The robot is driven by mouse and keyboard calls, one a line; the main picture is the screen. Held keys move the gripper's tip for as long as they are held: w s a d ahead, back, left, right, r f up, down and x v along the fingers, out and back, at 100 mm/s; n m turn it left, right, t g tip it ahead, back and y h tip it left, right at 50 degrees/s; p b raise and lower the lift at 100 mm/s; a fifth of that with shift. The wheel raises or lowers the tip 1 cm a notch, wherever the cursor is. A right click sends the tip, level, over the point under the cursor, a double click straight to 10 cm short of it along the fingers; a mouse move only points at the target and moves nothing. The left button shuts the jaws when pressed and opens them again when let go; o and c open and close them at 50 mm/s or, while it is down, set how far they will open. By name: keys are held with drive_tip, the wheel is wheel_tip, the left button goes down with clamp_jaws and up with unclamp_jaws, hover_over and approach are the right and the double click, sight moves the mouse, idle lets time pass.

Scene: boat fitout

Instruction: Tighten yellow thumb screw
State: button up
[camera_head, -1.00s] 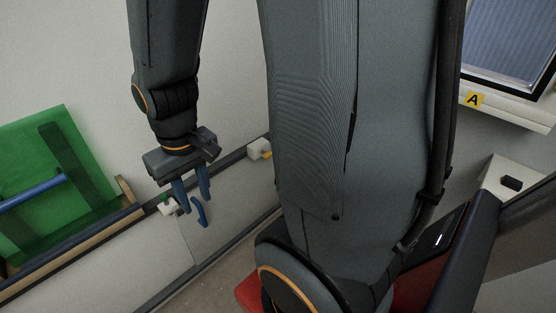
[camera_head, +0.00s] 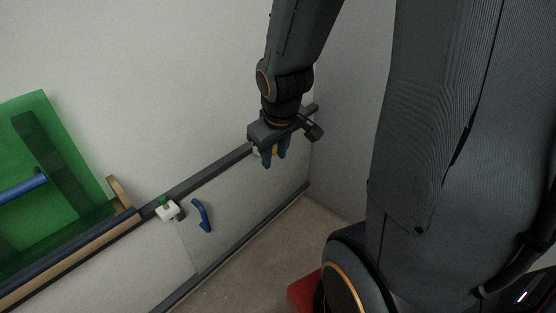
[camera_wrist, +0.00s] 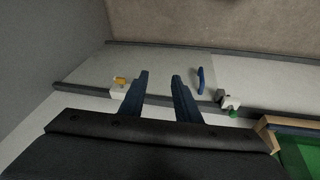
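The yellow thumb screw (camera_wrist: 120,80) sits on a white block (camera_wrist: 117,92) on the dark rail in the wrist view, to the left of my gripper's left finger. In the head view a bit of yellow (camera_head: 275,152) shows beside the fingers, and the rest is hidden behind my gripper (camera_head: 274,160). In the wrist view my gripper (camera_wrist: 158,78) has its two blue fingers apart, with nothing between them. I cannot tell from these views how far the fingers are from the screw.
A second white block with a green knob (camera_head: 166,208) sits on the rail (camera_head: 205,178). A blue handle (camera_head: 202,216) is on the panel beside it. A green panel (camera_head: 50,165) stands at the left above a wooden edge. The floor (camera_head: 265,255) in front is clear.

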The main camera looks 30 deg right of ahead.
drive_tip(key=w+d+f+n+t+b, duration=0.4)
drive_tip(key=w+d+f+b, duration=0.2)
drive_tip(key=w+b, duration=0.3)
drive_tip(key=w+d+f+n+t+b, duration=0.45)
drive_tip(key=w+d+b, duration=0.3)
drive_tip(key=b, duration=0.25)
wheel_tip(320, 180, down, 10)
drive_tip(key=w+d+n+t+y+b, duration=0.15)
drive_tip(key=n+t+y+b, duration=0.7)
drive_tip(key=b, duration=1.35)
drive_tip(key=w+n+g, duration=0.1)
drive_tip(key=w, duration=0.1)
drive_tip(key=w+a+g+h+b, duration=0.1)
drive_tip(key=w, duration=0.1)
drive_tip(key=w+a+n+g+b, duration=0.1)
drive_tip(key=w, duration=0.1)
drive_tip(key=shift+f+n+g, duration=0.1)
drive_tip(key=shift+n+g, duration=0.2)
drive_tip(key=shift+g, duration=0.1)
clamp_jaws()
